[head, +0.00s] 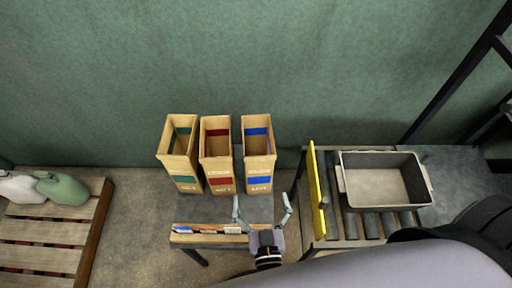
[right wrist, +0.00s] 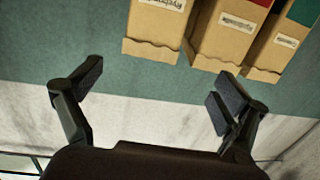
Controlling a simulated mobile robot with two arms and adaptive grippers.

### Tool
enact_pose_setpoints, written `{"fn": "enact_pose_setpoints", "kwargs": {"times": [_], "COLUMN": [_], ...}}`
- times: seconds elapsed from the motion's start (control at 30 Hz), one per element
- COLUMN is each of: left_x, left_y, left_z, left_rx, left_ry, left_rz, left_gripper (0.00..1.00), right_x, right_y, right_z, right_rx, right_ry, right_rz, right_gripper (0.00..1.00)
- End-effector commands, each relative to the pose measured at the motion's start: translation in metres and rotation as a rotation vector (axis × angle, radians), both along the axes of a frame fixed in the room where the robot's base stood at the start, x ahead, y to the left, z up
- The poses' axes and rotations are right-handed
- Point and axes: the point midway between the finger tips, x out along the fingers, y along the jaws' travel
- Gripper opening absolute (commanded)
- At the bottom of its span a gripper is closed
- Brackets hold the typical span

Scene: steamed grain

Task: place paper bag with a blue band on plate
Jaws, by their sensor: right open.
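The paper bag with a blue band (head: 259,158) stands upright and open-topped at the right end of a row of three. My right gripper (head: 262,209) is open and empty, in front of and apart from this bag. In the right wrist view my right gripper (right wrist: 160,85) has its fingers spread, with the row of bags beyond. The leftmost bag (right wrist: 154,25) there is partly cut off by the frame, and its band does not show. I cannot make out a plate. My left gripper is not in view.
A red-banded bag (head: 216,160) and a green-banded bag (head: 179,155) stand left of it. A grey tray (head: 429,187) lies on a roller stand beside a yellow board (head: 316,190). A narrow wooden rack (head: 207,240) is in front; a pallet (head: 40,232) holds jugs at left.

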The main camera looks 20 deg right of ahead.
Motion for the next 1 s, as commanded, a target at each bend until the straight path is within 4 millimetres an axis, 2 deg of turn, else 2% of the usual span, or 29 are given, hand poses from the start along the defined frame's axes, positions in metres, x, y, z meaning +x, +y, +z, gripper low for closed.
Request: {"fn": "enact_pose_setpoints", "kwargs": {"times": [0.07,0.17,0.4,0.6,0.8,1.0], "left_x": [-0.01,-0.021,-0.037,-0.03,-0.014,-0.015], "left_y": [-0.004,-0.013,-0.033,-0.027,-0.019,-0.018], "left_z": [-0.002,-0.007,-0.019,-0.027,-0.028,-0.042], "left_rx": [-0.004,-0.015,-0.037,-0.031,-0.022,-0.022], "left_ry": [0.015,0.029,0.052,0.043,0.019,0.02], "left_rz": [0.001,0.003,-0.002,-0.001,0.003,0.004], "left_gripper": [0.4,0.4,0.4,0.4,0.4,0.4], "right_x": [0.005,0.021,0.073,0.108,0.121,0.146], "right_y": [-0.005,-0.009,-0.019,-0.026,-0.029,-0.037], "right_z": [0.008,0.009,0.008,0.008,0.008,0.006], "right_rx": [0.002,0.002,0.001,0.002,0.002,0.002], "right_ry": [-0.015,-0.02,-0.021,-0.018,-0.016,-0.019], "right_rz": [-0.026,-0.03,-0.028,-0.027,-0.026,-0.026], "right_gripper": [0.98,0.98,0.98,0.98,0.98,0.98]}}
